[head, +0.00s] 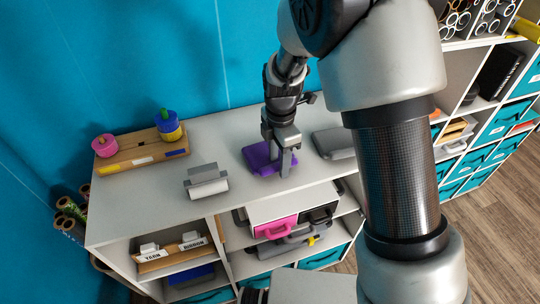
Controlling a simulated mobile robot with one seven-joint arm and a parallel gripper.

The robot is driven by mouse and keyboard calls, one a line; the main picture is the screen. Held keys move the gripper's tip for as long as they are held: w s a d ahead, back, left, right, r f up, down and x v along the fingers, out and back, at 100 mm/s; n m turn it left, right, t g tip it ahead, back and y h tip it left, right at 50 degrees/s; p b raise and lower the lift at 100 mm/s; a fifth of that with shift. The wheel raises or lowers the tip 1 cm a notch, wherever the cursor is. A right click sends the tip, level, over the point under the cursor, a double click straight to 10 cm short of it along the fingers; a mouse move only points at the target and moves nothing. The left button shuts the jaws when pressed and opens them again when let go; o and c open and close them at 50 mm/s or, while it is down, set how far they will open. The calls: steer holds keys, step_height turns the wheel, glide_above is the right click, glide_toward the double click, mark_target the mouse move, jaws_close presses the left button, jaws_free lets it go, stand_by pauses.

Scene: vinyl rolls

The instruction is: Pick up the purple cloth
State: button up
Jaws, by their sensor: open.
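The purple cloth (258,158) lies bunched on the light grey top of the shelf unit, near the middle of the picture. My gripper (282,166) is right over its right part, pointing down, with its fingers at the cloth. The gripper is open. The fingers and wrist hide part of the cloth, and I cannot tell whether the fingertips touch it.
A grey dispenser-like object (206,182) stands to the left of the cloth. A grey flat case (334,142) lies to the right. A wooden rack (140,150) with pink and blue-yellow items is at the far left. The front of the top is clear.

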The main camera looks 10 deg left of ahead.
steer(key=shift+f, duration=0.15)
jaws_close()
